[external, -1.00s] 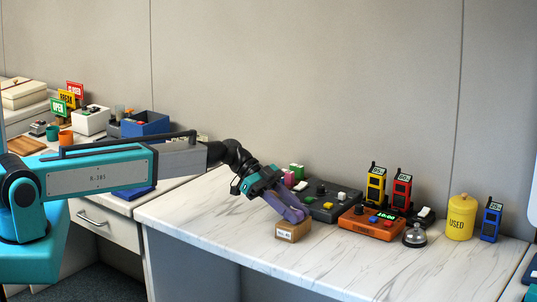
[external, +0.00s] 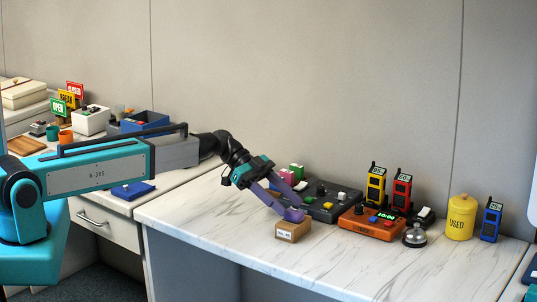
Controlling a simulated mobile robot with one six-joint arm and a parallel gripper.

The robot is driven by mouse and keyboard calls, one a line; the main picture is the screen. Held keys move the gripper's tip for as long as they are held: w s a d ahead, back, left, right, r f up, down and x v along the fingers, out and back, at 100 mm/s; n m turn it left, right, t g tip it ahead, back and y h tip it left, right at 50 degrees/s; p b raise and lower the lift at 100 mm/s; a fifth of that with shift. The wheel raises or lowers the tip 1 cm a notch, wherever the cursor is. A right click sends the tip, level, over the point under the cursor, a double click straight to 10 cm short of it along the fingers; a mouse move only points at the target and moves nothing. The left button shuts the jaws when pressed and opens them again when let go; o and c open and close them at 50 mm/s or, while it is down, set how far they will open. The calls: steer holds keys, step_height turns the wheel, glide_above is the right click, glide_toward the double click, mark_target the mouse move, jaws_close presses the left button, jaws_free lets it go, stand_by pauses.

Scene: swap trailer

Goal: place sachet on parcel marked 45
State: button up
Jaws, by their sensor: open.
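A small brown parcel (external: 293,232) with a white label on its front stands on the marbled counter. The label's print is too small to read surely. A small purple patch (external: 293,215) shows on the parcel's top; it looks like the sachet, but I cannot clearly tell it from a fingertip. My gripper (external: 286,205) has purple fingers, spread apart, just above and to the left of the parcel's top. Whether a finger still touches the purple patch is hidden by the small size.
Behind the parcel are a dark grey control box (external: 325,203) and pink and green blocks. To its right stand an orange console (external: 372,224), a bell (external: 414,236), a yellow canister (external: 461,218) and handsets. The counter's front (external: 220,215) is clear.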

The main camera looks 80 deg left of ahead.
steer(key=b+v, duration=0.1)
steer(key=v, duration=0.7)
steer(key=shift+s+a, duration=0.1)
steer(key=shift+a, duration=0.05)
stand_by(0.5)
